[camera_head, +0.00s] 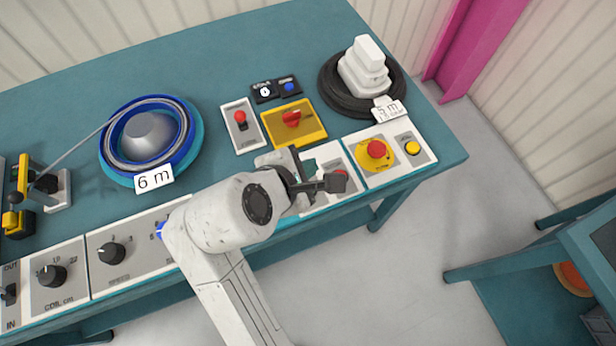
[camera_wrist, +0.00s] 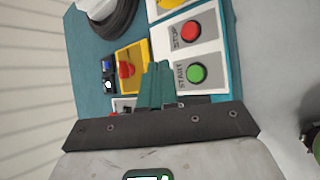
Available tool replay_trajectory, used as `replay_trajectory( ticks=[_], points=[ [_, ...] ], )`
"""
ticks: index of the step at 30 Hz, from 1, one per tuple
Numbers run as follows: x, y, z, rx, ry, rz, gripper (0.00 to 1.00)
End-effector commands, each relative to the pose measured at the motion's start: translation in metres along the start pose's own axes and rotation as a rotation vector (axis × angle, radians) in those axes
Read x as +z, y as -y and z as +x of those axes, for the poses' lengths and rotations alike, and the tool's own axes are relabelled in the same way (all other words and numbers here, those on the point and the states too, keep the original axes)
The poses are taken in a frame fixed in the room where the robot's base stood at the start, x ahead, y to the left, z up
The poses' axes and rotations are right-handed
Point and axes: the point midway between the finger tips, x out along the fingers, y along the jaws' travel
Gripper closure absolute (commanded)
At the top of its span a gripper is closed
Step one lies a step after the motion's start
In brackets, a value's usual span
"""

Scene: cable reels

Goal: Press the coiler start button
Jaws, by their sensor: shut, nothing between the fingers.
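The green START button (camera_wrist: 196,74) shows in the wrist view on a white panel (camera_wrist: 211,50), beside and to the right of my gripper's fingers. The red STOP button (camera_wrist: 190,32) sits above it on the same panel. My gripper (camera_wrist: 156,70) is shut and empty, its fingertips in front of the panel's left edge; I see no contact with the green button. In the head view the same panel (camera_head: 318,158) is largely covered by my gripper and wrist. The green button is hidden there, and only a bit of the red button shows.
A yellow panel with a red rotary switch (camera_head: 291,118), a red toggle panel (camera_head: 241,127) and an emergency stop (camera_head: 376,149) surround the panel. A blue reel (camera_head: 188,140) stands left; a black cable coil (camera_head: 329,91) lies behind. Open floor lies beyond the table's front edge.

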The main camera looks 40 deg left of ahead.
Motion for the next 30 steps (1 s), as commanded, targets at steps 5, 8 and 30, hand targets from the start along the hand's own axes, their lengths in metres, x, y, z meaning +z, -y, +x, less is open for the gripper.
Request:
replay_trajectory(
  ticks=[5,8,30],
  points=[
    [-0.013,0.012,0.017,0.001,-0.001,0.0,1.0],
    [-0.017,0.017,0.023,0.002,0.0,0.001,1.0],
    [-0.033,0.033,0.045,0.0,0.0,0.0,1.0]
  ],
)
